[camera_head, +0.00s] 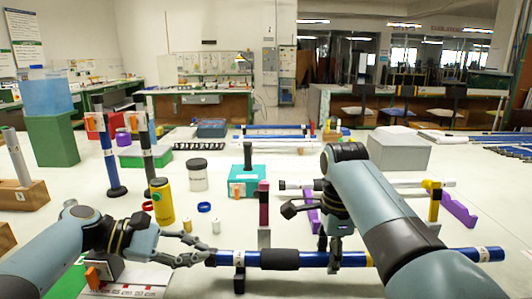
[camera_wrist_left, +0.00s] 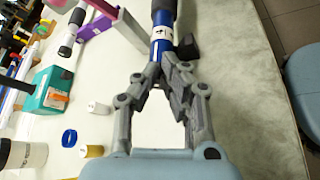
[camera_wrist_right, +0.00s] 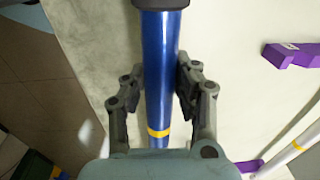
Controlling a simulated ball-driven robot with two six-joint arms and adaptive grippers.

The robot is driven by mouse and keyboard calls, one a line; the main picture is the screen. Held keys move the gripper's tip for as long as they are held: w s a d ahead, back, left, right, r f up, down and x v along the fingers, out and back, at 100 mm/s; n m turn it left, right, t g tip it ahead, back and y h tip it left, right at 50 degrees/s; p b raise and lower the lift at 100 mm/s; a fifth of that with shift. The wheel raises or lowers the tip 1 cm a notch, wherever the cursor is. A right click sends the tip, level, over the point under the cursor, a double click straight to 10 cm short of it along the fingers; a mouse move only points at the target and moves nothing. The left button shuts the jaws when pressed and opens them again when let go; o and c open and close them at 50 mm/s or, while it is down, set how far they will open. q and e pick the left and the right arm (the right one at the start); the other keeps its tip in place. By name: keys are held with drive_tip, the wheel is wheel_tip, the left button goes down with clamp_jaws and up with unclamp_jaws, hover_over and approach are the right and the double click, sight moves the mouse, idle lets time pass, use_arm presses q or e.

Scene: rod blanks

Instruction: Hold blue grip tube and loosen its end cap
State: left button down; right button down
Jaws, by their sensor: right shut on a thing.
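The blue grip tube (camera_head: 355,259) lies level across the front of the table, with a black foam grip (camera_head: 280,259) and a yellow band near its right part. My right gripper (camera_head: 333,255) is shut on the tube right of the foam; in the right wrist view the fingers flank the blue tube (camera_wrist_right: 160,60). My left gripper (camera_head: 206,249) is at the tube's left end. In the left wrist view its fingertips (camera_wrist_left: 163,66) sit close together around that end, below a white label (camera_wrist_left: 161,32). The end cap is largely hidden between them, so contact is unclear.
A yellow bottle (camera_head: 162,202), a white jar (camera_head: 197,175) and a teal box (camera_head: 246,181) stand behind the tube. Purple holders (camera_head: 458,210) and rods are at the right. A dark support (camera_head: 239,279) is under the tube.

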use_arm(q)
drive_tip(key=shift+d+r, duration=0.1)
drive_tip(key=shift+r, duration=0.1)
use_arm(e)
drive_tip(key=shift+s+a, duration=0.1)
drive_tip(key=shift+a, duration=0.15)
use_arm(q)
drive_tip(key=shift+r, duration=0.25)
drive_tip(key=a, duration=0.6)
drive_tip(key=shift+f, duration=0.1)
use_arm(e)
drive_tip(key=shift+d, duration=0.15)
use_arm(q)
drive_tip(key=shift+a, duration=0.1)
drive_tip(key=shift+a, duration=0.1)
drive_tip(key=shift+a+r+m, duration=0.3)
drive_tip(key=shift+r+m, duration=0.1)
drive_tip(key=shift+r, duration=0.1)
drive_tip(key=shift+s+a+f+n, duration=0.1)
drive_tip(key=shift+s+f+n, duration=0.3)
drive_tip(key=shift+s+f, duration=0.7)
drive_tip(key=shift+d+r, duration=0.2)
drive_tip(key=shift+d, duration=3.35)
